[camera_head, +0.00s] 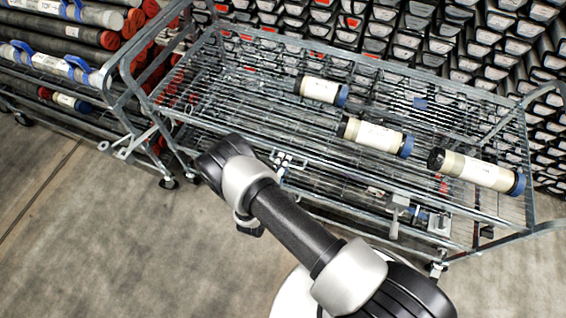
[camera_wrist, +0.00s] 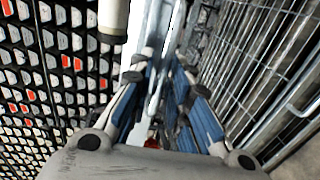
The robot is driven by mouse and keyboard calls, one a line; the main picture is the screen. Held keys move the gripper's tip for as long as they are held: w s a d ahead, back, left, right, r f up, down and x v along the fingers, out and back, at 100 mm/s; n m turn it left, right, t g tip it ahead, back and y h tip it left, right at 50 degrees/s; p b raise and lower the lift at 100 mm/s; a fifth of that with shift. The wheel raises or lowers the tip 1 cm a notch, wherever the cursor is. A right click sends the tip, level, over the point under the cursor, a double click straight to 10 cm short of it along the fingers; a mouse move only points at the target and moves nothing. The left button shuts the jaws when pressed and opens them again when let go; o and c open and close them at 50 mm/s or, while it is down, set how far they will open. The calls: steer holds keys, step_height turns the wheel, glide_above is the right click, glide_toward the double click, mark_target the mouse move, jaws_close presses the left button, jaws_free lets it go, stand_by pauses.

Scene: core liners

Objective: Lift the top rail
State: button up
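The wire cart (camera_head: 215,40) has grey metal rails around its top. Its near top rail (camera_head: 345,187) slants down to the right in the head view. My gripper (camera_head: 288,160) is at this rail, left of its middle. In the wrist view my gripper (camera_wrist: 160,75) has blue-padded fingers on either side of a grey rail (camera_wrist: 154,100). The fingers look apart, with a gap between the pads. Whether either pad touches the rail cannot be seen clearly.
White cylinders with blue ends, such as this one (camera_head: 377,136), lie on the cart's top. A rack of dark tubes with red caps (camera_head: 75,62) stands at the left. The near floor (camera_head: 90,230) is clear.

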steer(key=shift+w+d, duration=0.1)
steer(key=shift+w, duration=0.15)
steer(key=shift+c, duration=0.4)
jaws_close()
